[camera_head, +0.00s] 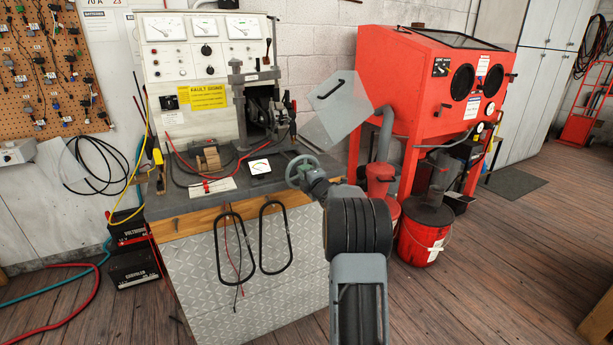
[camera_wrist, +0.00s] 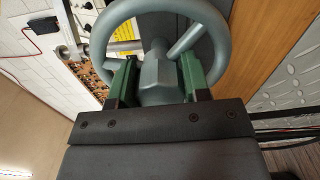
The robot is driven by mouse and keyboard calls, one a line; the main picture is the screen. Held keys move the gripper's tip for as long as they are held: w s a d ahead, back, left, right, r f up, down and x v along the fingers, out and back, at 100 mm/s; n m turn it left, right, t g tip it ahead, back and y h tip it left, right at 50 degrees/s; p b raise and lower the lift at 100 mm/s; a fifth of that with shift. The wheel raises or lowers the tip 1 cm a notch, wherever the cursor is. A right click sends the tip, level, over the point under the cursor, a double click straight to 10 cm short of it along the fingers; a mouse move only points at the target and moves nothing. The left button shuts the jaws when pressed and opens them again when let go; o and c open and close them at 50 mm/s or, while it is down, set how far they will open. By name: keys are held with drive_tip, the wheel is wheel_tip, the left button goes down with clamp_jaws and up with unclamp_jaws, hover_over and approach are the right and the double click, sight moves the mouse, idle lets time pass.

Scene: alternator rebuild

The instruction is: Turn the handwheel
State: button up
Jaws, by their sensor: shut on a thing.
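The handwheel (camera_head: 301,172) is a grey-green spoked ring at the front right corner of the test bench. In the wrist view the handwheel (camera_wrist: 212,22) fills the top, with its spokes meeting at a central hub. My gripper (camera_wrist: 155,82) has its two green fingers on either side of that hub and is shut on it. In the head view my gripper (camera_head: 312,184) is at the wheel, and my arm partly hides it and the bench corner. The fingertips' exact contact with the hub is partly hidden by the hub and the wheel.
A red blast cabinet (camera_head: 425,80) and a red bucket (camera_head: 422,240) stand to the right.

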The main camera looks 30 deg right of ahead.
drive_tip(key=m+p, duration=0.1)
drive_tip(key=m, duration=0.3)
drive_tip(key=shift+m, duration=0.3)
drive_tip(key=m+p, duration=0.2)
drive_tip(key=m, duration=0.3)
drive_tip(key=m+p, duration=0.2)
drive_tip(key=m, duration=0.3)
drive_tip(key=shift+a+m+p, duration=0.1)
drive_tip(key=shift+m+p, duration=0.3)
drive_tip(key=shift+f+m+p, duration=0.1)
drive_tip(key=shift+m+p, duration=0.8)
drive_tip(key=shift+m, duration=1.4)
drive_tip(key=o, duration=0.9)
drive_tip(key=shift+o, duration=0.2)
